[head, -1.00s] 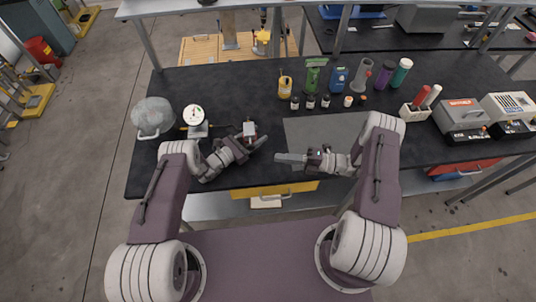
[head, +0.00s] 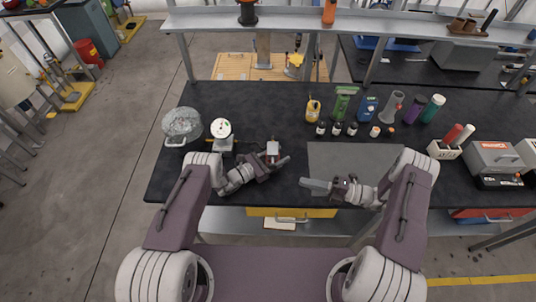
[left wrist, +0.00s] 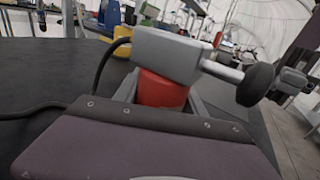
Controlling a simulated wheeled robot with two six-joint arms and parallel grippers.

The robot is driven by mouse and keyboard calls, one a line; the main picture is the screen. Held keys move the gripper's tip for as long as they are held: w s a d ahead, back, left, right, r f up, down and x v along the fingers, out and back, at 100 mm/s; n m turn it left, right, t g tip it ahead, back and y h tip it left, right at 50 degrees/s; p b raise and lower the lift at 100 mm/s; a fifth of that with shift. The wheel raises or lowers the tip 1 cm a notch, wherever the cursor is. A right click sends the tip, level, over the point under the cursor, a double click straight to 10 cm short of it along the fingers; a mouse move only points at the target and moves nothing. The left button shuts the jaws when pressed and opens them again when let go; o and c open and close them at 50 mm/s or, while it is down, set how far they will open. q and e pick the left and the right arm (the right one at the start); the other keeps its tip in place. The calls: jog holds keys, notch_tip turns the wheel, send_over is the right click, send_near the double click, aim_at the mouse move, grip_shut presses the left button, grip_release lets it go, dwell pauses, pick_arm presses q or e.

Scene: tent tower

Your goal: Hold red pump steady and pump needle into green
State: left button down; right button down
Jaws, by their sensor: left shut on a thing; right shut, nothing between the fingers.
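The red pump, with a pale grey head, is held in my left gripper (head: 276,161), which is shut on it above the front left of the black table. In the left wrist view the red body (left wrist: 160,90) sits between the fingers, with the grey head (left wrist: 172,52) on top and a dark knob (left wrist: 255,85) out to the right. I cannot make out the needle. A tall green item (head: 345,100) stands at the back of the table, and a dark green bottle (head: 433,108) stands farther right. My right gripper (head: 312,186) is shut and empty near the front edge.
A dial gauge (head: 221,128) and a clear domed container (head: 182,123) stand left of my left gripper. A grey mat (head: 355,158) lies bare in the middle. Several small bottles stand behind it. A white holder (head: 445,149) with red-topped items is at right.

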aim_at(272, 163)
dwell(0.5)
jog(key=s, duration=0.3)
jog(key=shift+r, duration=0.15)
jog(key=w+a, duration=0.6)
jog(key=a, duration=0.3)
jog(key=shift+w+a, duration=0.25)
jog(key=shift+a, duration=0.1)
